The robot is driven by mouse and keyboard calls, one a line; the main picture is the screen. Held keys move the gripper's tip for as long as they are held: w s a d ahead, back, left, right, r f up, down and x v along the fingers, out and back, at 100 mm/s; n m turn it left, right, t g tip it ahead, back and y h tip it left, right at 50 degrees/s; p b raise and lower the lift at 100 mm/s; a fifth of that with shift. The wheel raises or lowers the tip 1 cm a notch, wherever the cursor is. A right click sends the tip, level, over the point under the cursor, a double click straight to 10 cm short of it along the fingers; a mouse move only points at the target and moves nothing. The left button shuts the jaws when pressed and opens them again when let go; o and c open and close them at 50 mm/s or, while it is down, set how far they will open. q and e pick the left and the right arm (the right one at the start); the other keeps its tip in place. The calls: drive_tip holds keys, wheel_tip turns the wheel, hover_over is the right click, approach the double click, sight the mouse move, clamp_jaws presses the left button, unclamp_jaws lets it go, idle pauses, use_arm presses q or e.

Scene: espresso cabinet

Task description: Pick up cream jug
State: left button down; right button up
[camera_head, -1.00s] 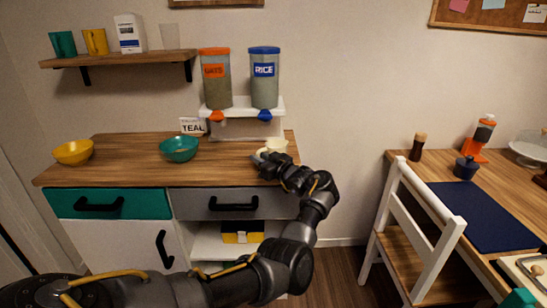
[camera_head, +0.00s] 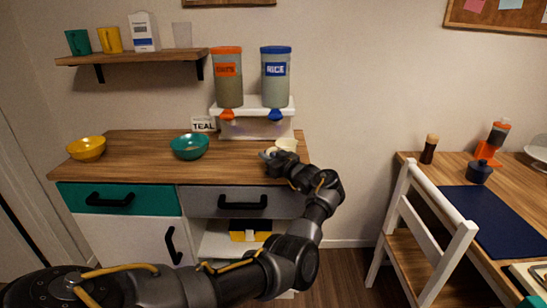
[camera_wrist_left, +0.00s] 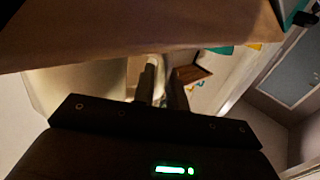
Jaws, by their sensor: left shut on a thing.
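The cream jug (camera_head: 287,144) is a small pale cream vessel at the right end of the wooden cabinet top, below the dispensers. My left gripper (camera_head: 271,154) is at its near side, shut on it; the hand and wrist hide its lower part. I cannot tell whether the jug touches the top. In the left wrist view the two dark fingers (camera_wrist_left: 163,82) are close together, with a pale piece of the jug (camera_wrist_left: 153,61) at their tips. My right gripper is not in view.
A teal bowl (camera_head: 189,147) and a yellow bowl (camera_head: 87,149) stand left on the cabinet top (camera_head: 135,165). A dispenser rack (camera_head: 252,105) with two canisters is behind the jug. A white chair (camera_head: 430,235) and a table (camera_head: 505,190) are at right.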

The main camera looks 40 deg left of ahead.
use_arm(q)
drive_tip(key=shift+r, duration=0.2)
